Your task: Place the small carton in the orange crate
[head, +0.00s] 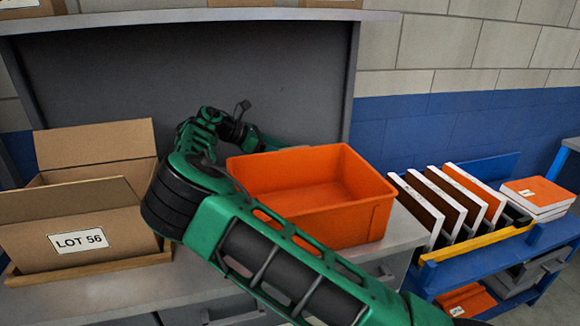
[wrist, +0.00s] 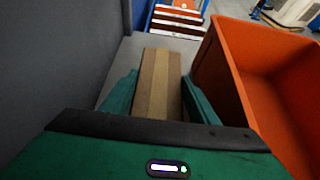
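The small carton (wrist: 158,97), brown with a lighter tan strip, lies between the fingers of my gripper (wrist: 160,76) in the wrist view. Both green fingers appear to touch its sides, so the gripper looks shut on it. The orange crate (head: 352,215) stands on the grey counter in the head view, open at the top and empty where I can see inside. In the wrist view the crate (wrist: 222,75) is just right of the gripper. I cannot tell whether the carton is clear of the counter.
A large open cardboard box (head: 80,235) marked LOT 56 sits on the counter (head: 130,290) at left. A grey back panel (head: 200,70) rises behind. A blue cart (head: 480,240) with upright panels or books stands at right.

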